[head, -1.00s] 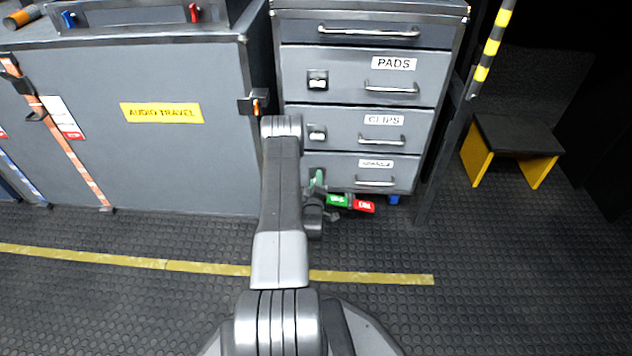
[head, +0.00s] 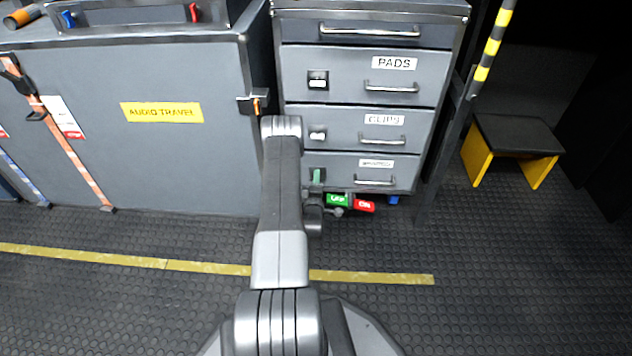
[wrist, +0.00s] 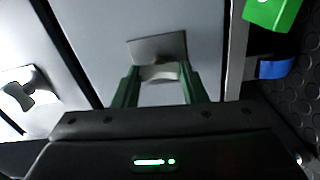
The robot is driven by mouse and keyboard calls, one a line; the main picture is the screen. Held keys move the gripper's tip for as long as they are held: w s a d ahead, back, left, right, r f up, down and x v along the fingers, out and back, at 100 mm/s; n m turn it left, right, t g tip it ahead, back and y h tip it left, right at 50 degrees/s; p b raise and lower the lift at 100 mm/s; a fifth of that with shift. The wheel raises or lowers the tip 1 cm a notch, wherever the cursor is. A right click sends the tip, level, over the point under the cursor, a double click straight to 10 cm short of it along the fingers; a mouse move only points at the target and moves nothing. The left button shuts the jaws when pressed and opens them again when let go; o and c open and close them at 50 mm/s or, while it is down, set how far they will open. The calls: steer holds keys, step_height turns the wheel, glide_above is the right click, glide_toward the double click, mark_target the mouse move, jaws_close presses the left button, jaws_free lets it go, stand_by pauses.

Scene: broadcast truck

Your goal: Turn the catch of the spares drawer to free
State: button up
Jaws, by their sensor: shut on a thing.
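The bottom drawer (head: 345,163) of the grey cabinet has a white label too blurred to read; I take it for the spares drawer. It has a bar handle at right and a catch at left. In the wrist view the catch (wrist: 160,73) is a pale knob on a grey plate (wrist: 150,48). My gripper (wrist: 160,84) has its green fingers on both sides of the knob, shut on it. In the head view my gripper (head: 317,176) is at the drawer's left side; the catch is hidden there by the finger and arm.
Drawers marked PADS (head: 345,75) and CLIPS (head: 347,128) sit above, with their own catches. A green tag (head: 337,199) and a red tag (head: 364,206) stick out below the drawers. A grey case (head: 170,160) stands left, a step stool (head: 515,135) right. Open floor lies in front.

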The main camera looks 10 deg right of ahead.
steer(key=o, duration=1)
steer(key=p+v, duration=0.4)
steer(key=v, duration=0.9)
steer(key=shift+s, duration=0.4)
steer(key=shift+a, duration=0.1)
steer(key=b+x, duration=0.4)
steer(key=x, duration=0.9)
steer(key=shift+w, duration=0.4)
